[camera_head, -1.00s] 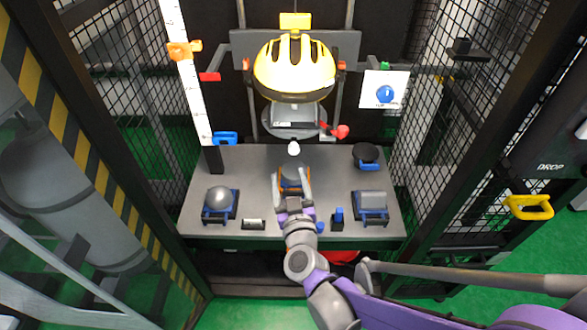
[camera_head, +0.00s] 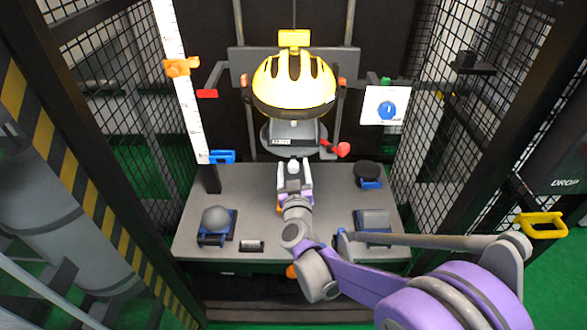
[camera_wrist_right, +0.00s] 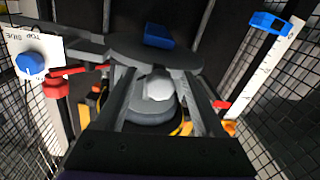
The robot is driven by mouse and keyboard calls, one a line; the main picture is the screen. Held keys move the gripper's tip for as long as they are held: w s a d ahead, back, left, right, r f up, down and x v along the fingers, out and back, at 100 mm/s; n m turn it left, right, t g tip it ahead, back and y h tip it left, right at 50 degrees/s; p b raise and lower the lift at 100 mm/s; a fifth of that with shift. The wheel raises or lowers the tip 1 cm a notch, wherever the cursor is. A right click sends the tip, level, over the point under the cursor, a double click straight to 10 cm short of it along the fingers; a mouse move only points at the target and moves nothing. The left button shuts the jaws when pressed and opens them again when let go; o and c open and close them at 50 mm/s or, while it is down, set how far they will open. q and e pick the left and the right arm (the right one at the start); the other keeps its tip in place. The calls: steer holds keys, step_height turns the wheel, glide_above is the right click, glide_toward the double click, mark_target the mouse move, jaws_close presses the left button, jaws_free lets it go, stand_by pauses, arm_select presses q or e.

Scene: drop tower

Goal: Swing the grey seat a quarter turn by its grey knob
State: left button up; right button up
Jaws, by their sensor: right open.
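The grey seat (camera_head: 268,138) is a round plate below the yellow helmet (camera_head: 293,82), with a grey block on it; a wide grey plate that looks like it shows in the right wrist view (camera_wrist_right: 125,46). A pale grey rounded knob (camera_head: 293,169) stands out in front and below it. My right gripper (camera_head: 294,172) is open around the knob, with a finger on each side; in the right wrist view the knob (camera_wrist_right: 158,87) sits between the spread fingers (camera_wrist_right: 160,78). Whether the fingers touch it is unclear. My left gripper is out of view.
A red lever (camera_head: 341,149) is close right of the seat. A white ruler (camera_head: 178,80) with sliders stands left. The grey table (camera_head: 245,185) holds a dome (camera_head: 215,219), a block (camera_head: 375,219) and a dark disc (camera_head: 368,170). Mesh walls close both sides.

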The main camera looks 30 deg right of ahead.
jaws_close()
stand_by(0.3)
stand_by(1.1)
